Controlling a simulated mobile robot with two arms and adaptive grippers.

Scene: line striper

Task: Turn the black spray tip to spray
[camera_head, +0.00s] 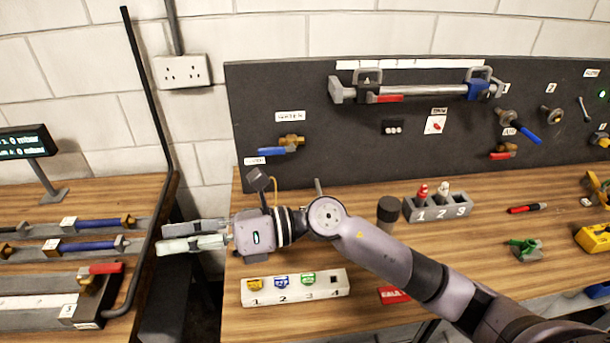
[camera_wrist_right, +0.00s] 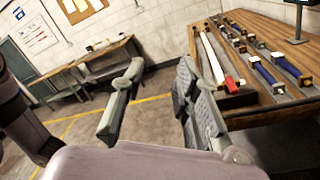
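A white block (camera_head: 262,298) numbered 1 to 4 sits on the bench under my right forearm, holding yellow (camera_head: 256,285), blue (camera_head: 281,282) and green (camera_head: 308,279) tips. A small dark spot (camera_head: 335,280) is at slot 4; I cannot tell whether it is a black tip or an empty hole. No black spray tip can be clearly made out. My right gripper (camera_head: 167,238) points left over the gap between the two benches, away from the block. The right wrist view shows its fingers (camera_wrist_right: 158,80) apart with nothing between them. My left gripper is out of view.
A dark panel (camera_head: 350,130) with valves and a rail stands behind the bench. A grey holder (camera_head: 437,208) and a dark cylinder (camera_head: 388,212) stand right of my wrist. The left bench (camera_head: 80,190) carries long tools. A black pole (camera_head: 150,90) stands near my fingers.

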